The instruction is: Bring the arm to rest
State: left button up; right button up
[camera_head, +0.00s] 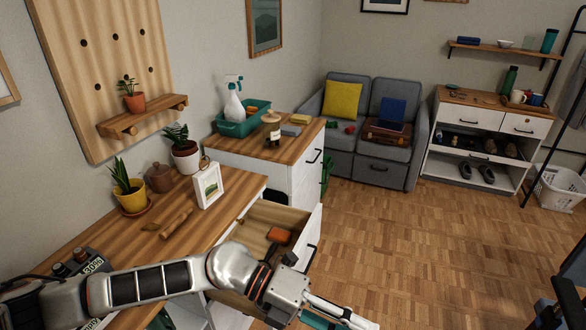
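My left arm (150,283) comes in from the lower left, across the front of the wooden desk (95,240). It ends in my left gripper (335,312), low in the picture, in front of the open drawer (262,222). One pale finger points right and down; a teal piece shows beside it at the bottom edge. I cannot tell whether the gripper holds that piece or how wide it is open. My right gripper cannot be made out.
The open drawer holds an orange-red item (279,236). A framed picture (208,186), potted plants (131,197) and a brown pot (159,178) stand on the desk. Dark parts I cannot identify show at lower right. The wooden floor (420,250) is mostly clear.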

pick_arm(q)
jog(key=w+d+r+n+t+h, duration=0.1)
jog(key=w+r+n+t+h, duration=0.55)
jog(key=n+t, duration=0.4)
jog(key=w+a+f+n+t+y, duration=0.6)
jog(key=a+f+n+t+y, duration=0.4)
jog(key=n, duration=0.6)
jog(key=s+a+f+n+g+y, duration=0.2)
jog(key=s+a+f+n+y, duration=0.2)
jog(key=a+f, duration=0.7)
jog(key=s+a+f+n+g+y, duration=0.2)
jog(key=s+a+f+n, duration=0.4)
jog(key=s+a+f, duration=0.3)
notch_tip(320, 180, down, 4)
jog(key=shift+a+g+y, duration=0.35)
jog(key=shift+a+y, duration=0.5)
jog(key=shift+a, duration=0.1)
